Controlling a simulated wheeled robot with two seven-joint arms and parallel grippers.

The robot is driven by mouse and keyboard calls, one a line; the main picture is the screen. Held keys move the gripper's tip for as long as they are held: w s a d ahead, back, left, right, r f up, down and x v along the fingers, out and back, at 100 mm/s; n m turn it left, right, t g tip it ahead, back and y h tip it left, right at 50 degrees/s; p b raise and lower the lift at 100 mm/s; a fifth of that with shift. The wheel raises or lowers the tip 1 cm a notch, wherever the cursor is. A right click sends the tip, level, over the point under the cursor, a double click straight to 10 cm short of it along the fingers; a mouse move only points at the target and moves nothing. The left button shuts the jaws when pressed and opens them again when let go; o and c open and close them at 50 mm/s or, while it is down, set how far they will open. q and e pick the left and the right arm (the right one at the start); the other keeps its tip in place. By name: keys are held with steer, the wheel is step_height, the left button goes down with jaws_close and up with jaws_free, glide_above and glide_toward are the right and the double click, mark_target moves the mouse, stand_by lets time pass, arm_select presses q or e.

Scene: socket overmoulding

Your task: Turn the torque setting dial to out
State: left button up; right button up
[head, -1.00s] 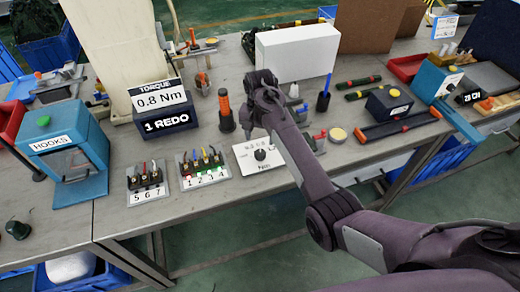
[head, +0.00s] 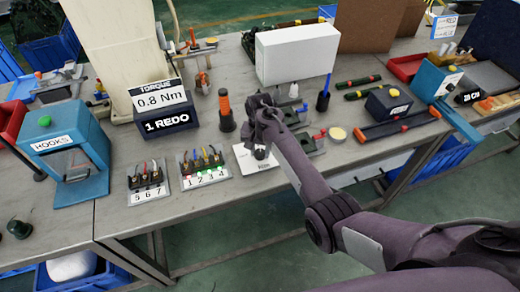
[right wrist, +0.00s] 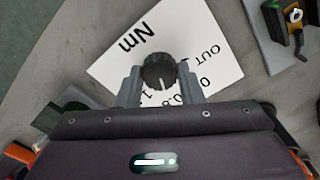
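The torque dial (right wrist: 159,70) is a round black knob on a white card (right wrist: 125,45) with "Nm", "OUT" and numbers printed on it. Its white mark points down in the right wrist view, towards the numbers and away from "OUT". My right gripper (right wrist: 159,82) has one finger on each side of the knob, with narrow gaps. In the head view the right gripper (head: 260,142) is right over the knob (head: 261,154) and hides much of the card. The torque display (head: 160,97) reads "0.8 Nm" above "1 REDO". My left gripper is not in view.
Racks labelled "1 2 3 4" (head: 205,179) and "5 6 7" (head: 149,195) stand left of the card. An orange-handled tool (head: 226,112) stands behind it. A white box (head: 297,53) is farther back. The table's front edge is close to the card.

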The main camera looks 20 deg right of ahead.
steer(key=c, duration=0.4)
steer(key=shift+c, duration=0.2)
steer(key=shift+r, duration=0.1)
steer(key=n+p, duration=0.2)
steer(key=n, duration=0.1)
steer(key=shift+r+p, duration=0.15)
steer(key=shift+p, duration=0.25)
steer(key=n+p, duration=0.2)
steer(key=n, duration=0.3)
steer(key=n+p, duration=0.1)
steer(key=n, duration=0.8)
steer(key=shift+n, duration=0.4)
